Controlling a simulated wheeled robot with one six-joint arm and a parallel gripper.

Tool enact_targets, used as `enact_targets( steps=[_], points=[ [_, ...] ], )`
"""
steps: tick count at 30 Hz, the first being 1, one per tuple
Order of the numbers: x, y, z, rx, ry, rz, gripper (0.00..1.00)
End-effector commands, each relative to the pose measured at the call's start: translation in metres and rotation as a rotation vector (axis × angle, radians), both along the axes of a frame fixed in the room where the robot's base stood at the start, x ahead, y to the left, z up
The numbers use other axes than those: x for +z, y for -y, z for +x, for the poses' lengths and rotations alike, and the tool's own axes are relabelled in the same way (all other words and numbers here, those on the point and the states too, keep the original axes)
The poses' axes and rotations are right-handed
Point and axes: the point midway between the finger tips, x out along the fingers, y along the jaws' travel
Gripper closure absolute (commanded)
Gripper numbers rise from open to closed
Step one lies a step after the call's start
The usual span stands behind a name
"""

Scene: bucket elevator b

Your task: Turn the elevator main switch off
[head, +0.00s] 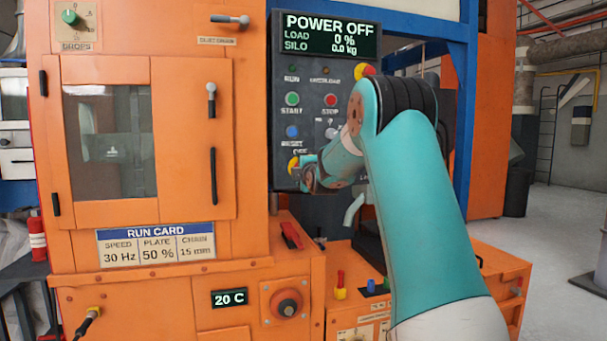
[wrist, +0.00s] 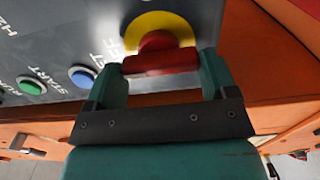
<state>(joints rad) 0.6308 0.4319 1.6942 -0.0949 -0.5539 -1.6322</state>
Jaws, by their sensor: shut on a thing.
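The main switch (wrist: 158,40) is a red rotary handle on a round yellow plate at the corner of the dark control panel (head: 284,110). In the head view only part of its yellow plate (head: 293,164) shows beside my gripper (head: 308,174). In the wrist view my gripper (wrist: 163,66) has one finger on each side of the red handle bar and is shut on it. The bar lies across the gap between the fingers. An "OFF" label is partly readable near the plate. The panel display (head: 327,37) reads POWER OFF, load 0 %, silo 0.0 kg.
Green start (head: 292,99), red stop (head: 330,100) and blue reset (head: 292,131) buttons sit near the switch. A red and yellow button (head: 364,70) is partly behind my arm. The orange cabinet (head: 200,120) stands left; a lower orange box (head: 500,275) is below.

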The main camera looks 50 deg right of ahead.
Motion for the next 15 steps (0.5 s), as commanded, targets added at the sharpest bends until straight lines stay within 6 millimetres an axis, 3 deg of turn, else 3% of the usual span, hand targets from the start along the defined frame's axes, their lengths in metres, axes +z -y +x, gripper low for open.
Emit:
enact_targets(
  steps=[11, 12, 14, 15],
  points=[
    [-0.001, -0.0007, 0.0003, 0.001, -0.006, -0.004, 0.45],
    [-0.001, -0.0007, 0.0003, 0.001, -0.006, -0.004, 0.12],
    [-0.0009, -0.0006, 0.0003, 0.001, -0.006, -0.004, 0.0],
    [-0.0008, -0.0005, 0.0002, 0.001, -0.004, -0.003, 0.0]
  ],
)
